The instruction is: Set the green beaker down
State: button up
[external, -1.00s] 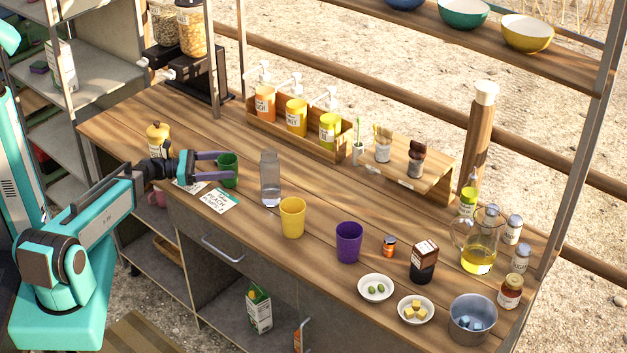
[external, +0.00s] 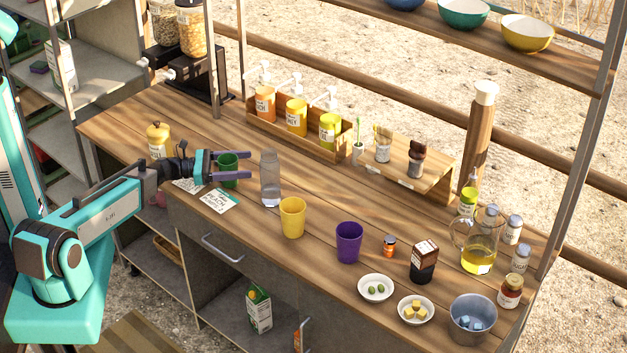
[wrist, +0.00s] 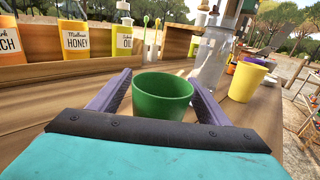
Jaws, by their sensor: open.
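The green beaker (external: 228,170) stands upright on the wooden counter (external: 330,205), left of a clear bottle. My gripper (external: 248,165) is open, with one purple finger on each side of the beaker. In the wrist view the green beaker (wrist: 162,97) sits between the two spread fingers, and a gap shows on at least the left side.
The clear bottle (external: 270,178) stands close to the fingertips. A yellow beaker (external: 292,217) and a purple beaker (external: 349,242) stand further right. Printed cards (external: 220,201) lie near the front edge. The pump-bottle box (external: 315,140) is at the back.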

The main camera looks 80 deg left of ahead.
jog(key=shift+c, duration=0.3)
jog(key=c, duration=1.2)
jog(key=shift+r, duration=0.15)
jog(key=shift+r+b, duration=1.35)
jog(key=shift+r, duration=3.5)
